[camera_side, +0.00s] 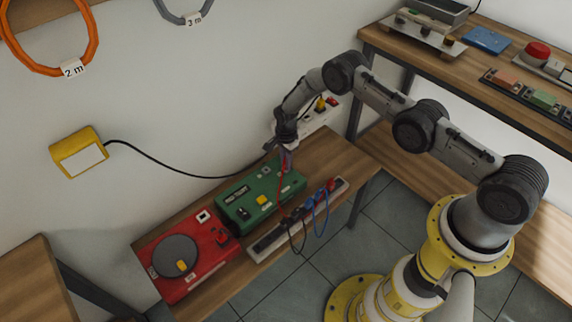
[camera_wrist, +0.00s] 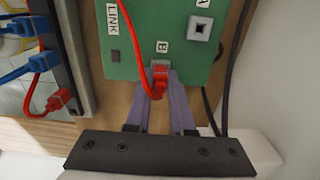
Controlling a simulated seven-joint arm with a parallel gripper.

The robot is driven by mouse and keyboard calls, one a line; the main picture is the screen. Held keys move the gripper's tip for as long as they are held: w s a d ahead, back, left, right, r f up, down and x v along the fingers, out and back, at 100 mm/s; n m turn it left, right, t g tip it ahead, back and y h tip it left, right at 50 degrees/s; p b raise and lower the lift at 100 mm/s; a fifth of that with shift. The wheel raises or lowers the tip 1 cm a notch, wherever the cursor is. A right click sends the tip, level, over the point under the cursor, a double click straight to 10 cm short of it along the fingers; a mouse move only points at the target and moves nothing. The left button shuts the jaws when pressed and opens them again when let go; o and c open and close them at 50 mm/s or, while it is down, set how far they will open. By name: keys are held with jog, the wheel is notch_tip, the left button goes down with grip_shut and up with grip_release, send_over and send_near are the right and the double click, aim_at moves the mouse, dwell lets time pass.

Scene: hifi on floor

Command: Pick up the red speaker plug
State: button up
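A red plug (camera_wrist: 160,75) with a red cable sits at the edge of the green box (camera_wrist: 140,40), just below the label B in the wrist view. My gripper (camera_wrist: 162,78) has its two purple fingertips on either side of this plug. The plug fills most of the narrow gap, but I cannot tell whether the fingers press on it. In the side view my gripper (camera_side: 287,160) points down at the far end of the green box (camera_side: 258,196), with the red cable hanging by it. Whether the plug is seated in a socket is hidden.
A strip (camera_side: 297,218) with blue, black and red plugs lies along the near bench edge. Another red plug (camera_wrist: 58,100) shows there in the wrist view. A red box with a grey disc (camera_side: 188,258) stands left. A black cable (camera_wrist: 228,70) runs beside the green box.

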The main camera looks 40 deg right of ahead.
grip_shut()
